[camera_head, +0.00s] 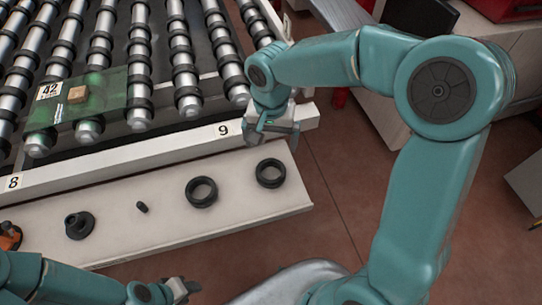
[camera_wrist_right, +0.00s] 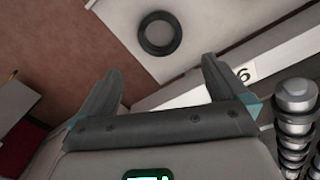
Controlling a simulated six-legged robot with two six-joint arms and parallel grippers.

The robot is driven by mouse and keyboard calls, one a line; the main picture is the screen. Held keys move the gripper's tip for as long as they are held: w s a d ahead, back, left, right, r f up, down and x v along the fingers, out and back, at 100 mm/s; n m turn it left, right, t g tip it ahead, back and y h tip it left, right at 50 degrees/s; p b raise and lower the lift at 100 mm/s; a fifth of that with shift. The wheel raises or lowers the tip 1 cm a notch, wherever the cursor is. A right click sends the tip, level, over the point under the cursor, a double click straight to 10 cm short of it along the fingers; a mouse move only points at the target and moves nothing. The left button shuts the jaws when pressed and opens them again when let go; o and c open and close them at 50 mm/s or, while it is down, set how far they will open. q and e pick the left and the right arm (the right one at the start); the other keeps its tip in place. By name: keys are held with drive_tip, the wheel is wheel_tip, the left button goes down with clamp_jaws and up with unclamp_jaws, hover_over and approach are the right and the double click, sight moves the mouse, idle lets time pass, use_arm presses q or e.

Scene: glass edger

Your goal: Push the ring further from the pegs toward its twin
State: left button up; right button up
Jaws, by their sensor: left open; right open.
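Two black rings lie flat on the pale ledge (camera_head: 130,248). The ring further from the pegs (camera_head: 271,173) is near the ledge's right end, and its twin (camera_head: 201,191) lies to its left with a gap between them. A small black peg (camera_head: 142,207) and a flanged black piece (camera_head: 80,225) lie further left. My right gripper (camera_head: 276,132) is open and empty, above and behind the further ring. One ring (camera_wrist_right: 160,33) shows beyond its spread fingers (camera_wrist_right: 162,78) in the right wrist view. My left gripper (camera_head: 183,289) is open, low in front of the ledge.
A roller conveyor (camera_head: 110,60) with a numbered white rail (camera_head: 150,160) stands behind the ledge. A green glass pane (camera_head: 78,104) with a small tan block (camera_head: 77,95) lies on the rollers. An orange and black object (camera_head: 8,236) sits at the ledge's left end.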

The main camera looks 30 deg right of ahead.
sight(271, 176)
wheel_tip(271, 176, down, 14)
drive_tip(key=shift+f, duration=0.1)
idle(0.5)
drive_tip(key=c, duration=0.8)
